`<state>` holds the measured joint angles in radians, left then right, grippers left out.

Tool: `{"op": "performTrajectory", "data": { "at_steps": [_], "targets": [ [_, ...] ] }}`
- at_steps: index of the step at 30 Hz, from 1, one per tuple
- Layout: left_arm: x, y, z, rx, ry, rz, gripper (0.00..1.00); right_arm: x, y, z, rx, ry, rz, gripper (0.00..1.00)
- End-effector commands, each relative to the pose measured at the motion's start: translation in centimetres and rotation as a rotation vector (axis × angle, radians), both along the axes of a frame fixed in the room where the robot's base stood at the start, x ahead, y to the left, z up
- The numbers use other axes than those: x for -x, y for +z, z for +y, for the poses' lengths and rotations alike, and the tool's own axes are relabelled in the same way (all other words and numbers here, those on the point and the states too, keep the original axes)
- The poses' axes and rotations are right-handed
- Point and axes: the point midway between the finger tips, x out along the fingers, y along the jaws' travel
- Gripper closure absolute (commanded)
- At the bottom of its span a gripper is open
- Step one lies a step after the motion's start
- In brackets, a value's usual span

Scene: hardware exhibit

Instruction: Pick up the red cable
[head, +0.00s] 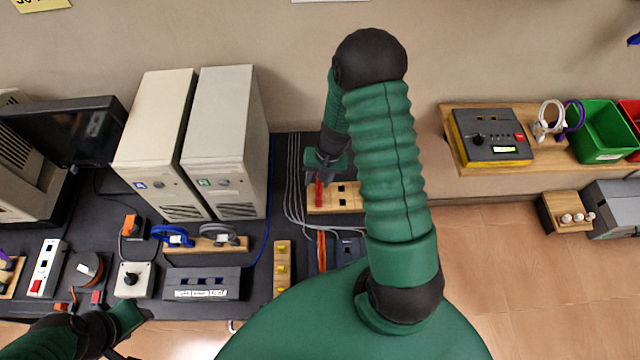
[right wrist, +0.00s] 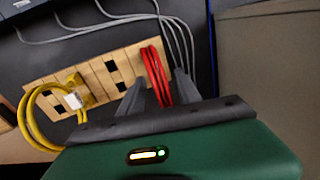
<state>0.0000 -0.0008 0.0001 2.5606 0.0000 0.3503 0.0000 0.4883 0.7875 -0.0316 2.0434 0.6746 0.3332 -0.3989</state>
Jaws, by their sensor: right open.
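The red cable (head: 319,194) is a coiled loop at the left end of a wooden block with dark sockets (head: 347,190), on the dark bench. In the right wrist view the red cable (right wrist: 155,72) stands upright against the wooden block (right wrist: 122,66). My right gripper (head: 325,167) is over the cable. In the right wrist view its open fingers (right wrist: 161,90) lie either side of the coil's lower part; contact cannot be told. My left gripper (head: 125,325) is only partly seen at the lower left, away from the cable, and its jaws are unclear.
A yellow cable (right wrist: 40,110) with a white tie hangs on the same block. Grey cables (head: 293,180) run just left of the block. Two beige computer towers (head: 225,140) stand further left. A wooden shelf (head: 465,165) with a meter and green bin is at right.

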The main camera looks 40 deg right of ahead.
Motion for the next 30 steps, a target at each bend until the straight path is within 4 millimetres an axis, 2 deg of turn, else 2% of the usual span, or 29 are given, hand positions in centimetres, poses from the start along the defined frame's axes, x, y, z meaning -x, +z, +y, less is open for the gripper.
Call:
{"op": "performTrajectory", "data": {
  "at_steps": [4,5,12,14,26,30],
  "targets": [
    [0.0,-0.1,0.0,0.000,0.000,0.000,0.60,-0.2,-0.1,0.0,0.000,0.002,0.001,0.60],
    [0.0,-0.1,0.0,0.000,0.000,0.000,0.60,-0.2,-0.1,0.0,0.000,0.002,0.001,0.62],
    [0.0,-0.1,0.0,0.000,0.000,0.000,0.60,0.0,0.0,-0.1,-0.001,0.001,-0.001,0.94],
    [0.0,0.0,0.0,0.000,0.000,0.000,0.60,0.0,0.0,-0.1,-0.001,0.001,-0.001,1.00],
    [0.0,0.0,0.0,0.000,0.000,0.000,0.60,-0.1,0.0,-0.1,0.000,0.002,0.000,1.00],
    [0.0,-0.2,0.0,0.000,0.000,0.000,0.60,-0.2,1.6,-0.2,0.002,0.003,-0.004,1.00]
  ]
}}
